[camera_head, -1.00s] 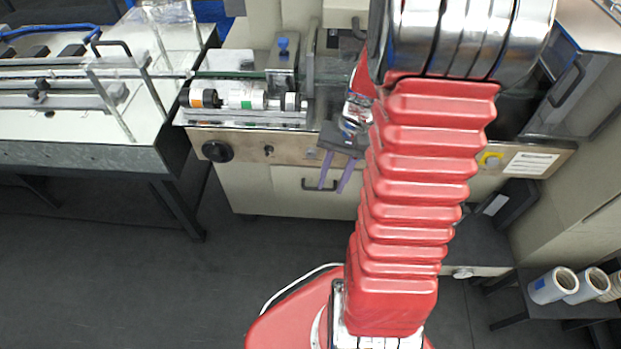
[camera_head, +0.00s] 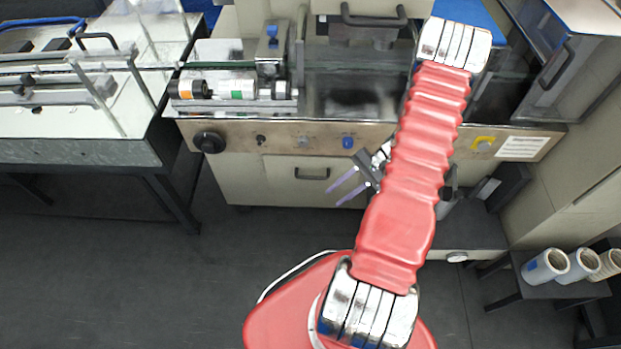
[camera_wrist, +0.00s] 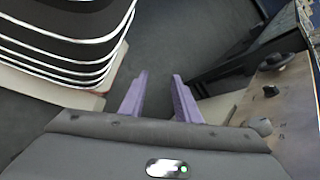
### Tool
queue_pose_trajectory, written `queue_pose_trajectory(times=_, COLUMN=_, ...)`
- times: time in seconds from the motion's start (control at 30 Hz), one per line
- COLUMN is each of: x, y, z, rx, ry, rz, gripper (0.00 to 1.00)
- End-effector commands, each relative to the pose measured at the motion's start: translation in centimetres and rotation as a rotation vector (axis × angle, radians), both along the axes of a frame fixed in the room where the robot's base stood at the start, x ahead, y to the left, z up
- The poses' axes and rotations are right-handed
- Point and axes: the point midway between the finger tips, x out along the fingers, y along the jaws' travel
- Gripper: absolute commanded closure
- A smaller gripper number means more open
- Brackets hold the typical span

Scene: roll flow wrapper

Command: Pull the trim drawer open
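The trim drawer (camera_head: 285,170) is a beige front under the steel control panel of the wrapper, in the middle of the head view. It looks flush with the cabinet. I cannot make out the drawer handle in the wrist view.
The control panel (camera_head: 240,137) with knobs runs above the drawer, with a black knob (camera_head: 209,142) at left. A conveyor table (camera_head: 75,152) stands left, a low stand (camera_head: 545,292) with film rolls (camera_head: 545,266) at right. The dark floor (camera_head: 130,280) in front is clear.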

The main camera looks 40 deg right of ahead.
Motion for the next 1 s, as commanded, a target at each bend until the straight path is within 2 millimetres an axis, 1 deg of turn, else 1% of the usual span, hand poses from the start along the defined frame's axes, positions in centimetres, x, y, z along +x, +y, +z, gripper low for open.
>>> queue_pose_trajectory(times=0.03, x=-0.1, y=-0.2, z=-1.2, rx=0.027, ry=-0.004, rz=-0.032, gripper=0.71)
queue_pose_trajectory(times=0.3, x=0.3, y=-1.5, z=-6.6, rx=0.146, ry=-0.079, rz=-0.197, gripper=0.71)
queue_pose_trajectory(times=0.5, x=1.1, y=-2.8, z=-10.3, rx=0.206, ry=-0.172, rz=-0.325, gripper=0.71)
queue_pose_trajectory(times=0.6, x=1.8, y=-3.7, z=-11.8, rx=0.221, ry=-0.229, rz=-0.383, gripper=0.71)
queue_pose_trajectory(times=0.73, x=3.0, y=-5.3, z=-13.2, rx=0.222, ry=-0.321, rz=-0.451, gripper=0.71)
queue_pose_trajectory(times=0.8, x=4.0, y=-6.6, z=-13.5, rx=0.209, ry=-0.391, rz=-0.488, gripper=0.71)
queue_pose_trajectory(times=0.9, x=5.4, y=-8.3, z=-13.2, rx=0.178, ry=-0.489, rz=-0.517, gripper=0.71)
queue_pose_trajectory(times=1.0, x=6.2, y=-9.4, z=-12.6, rx=0.152, ry=-0.558, rz=-0.522, gripper=0.71)
